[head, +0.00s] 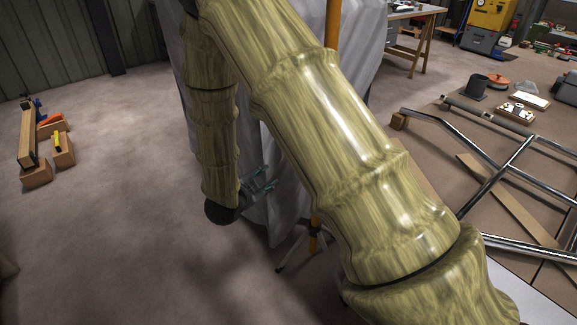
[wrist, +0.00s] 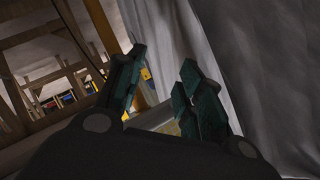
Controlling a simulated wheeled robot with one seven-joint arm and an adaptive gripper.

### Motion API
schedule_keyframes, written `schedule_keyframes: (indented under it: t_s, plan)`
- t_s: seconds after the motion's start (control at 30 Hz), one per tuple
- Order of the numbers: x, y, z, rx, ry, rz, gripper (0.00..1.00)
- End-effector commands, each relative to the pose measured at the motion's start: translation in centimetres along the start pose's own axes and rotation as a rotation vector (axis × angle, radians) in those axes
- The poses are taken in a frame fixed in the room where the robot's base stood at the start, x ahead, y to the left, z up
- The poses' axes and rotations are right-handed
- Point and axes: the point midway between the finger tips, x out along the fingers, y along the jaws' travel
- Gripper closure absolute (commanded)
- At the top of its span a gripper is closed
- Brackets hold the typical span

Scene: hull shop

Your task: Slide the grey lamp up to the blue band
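I cannot make out the grey lamp or the blue band in either view; my arm covers much of the middle of the head view. An orange-yellow pole (head: 333,24) shows above my arm, and its lower part with dark tripod legs shows below. A yellow strip, perhaps the same pole, shows in the wrist view (wrist: 149,88) just behind the left finger. My gripper (head: 264,184) has teal fingers and is beside the hanging grey sheet. In the wrist view the fingers (wrist: 163,70) are apart, with nothing clearly held between them.
A grey sheet (head: 352,62) hangs close around my gripper and fills the wrist view's right side. Metal tubing (head: 487,186) lies on the right. Wooden blocks (head: 63,150) stand at the left. A workbench (head: 425,22) is at the back.

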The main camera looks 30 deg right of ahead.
Motion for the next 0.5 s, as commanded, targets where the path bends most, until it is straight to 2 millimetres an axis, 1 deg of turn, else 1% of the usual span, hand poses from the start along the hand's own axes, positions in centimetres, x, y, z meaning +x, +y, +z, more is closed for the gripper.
schedule_keyframes:
  t_s: [0.03, 0.17, 0.3, 0.5]
  plan:
    - [0.6, -0.5, 0.3, 0.077, 0.046, -0.004, 0.63]
    - [0.6, -2.6, -1.1, 0.284, 0.169, -0.004, 0.63]
    - [-0.1, -4.2, -2.5, 0.502, 0.294, 0.002, 0.63]
    - [-1.9, -5.5, -4.3, 0.772, 0.444, 0.018, 0.63]
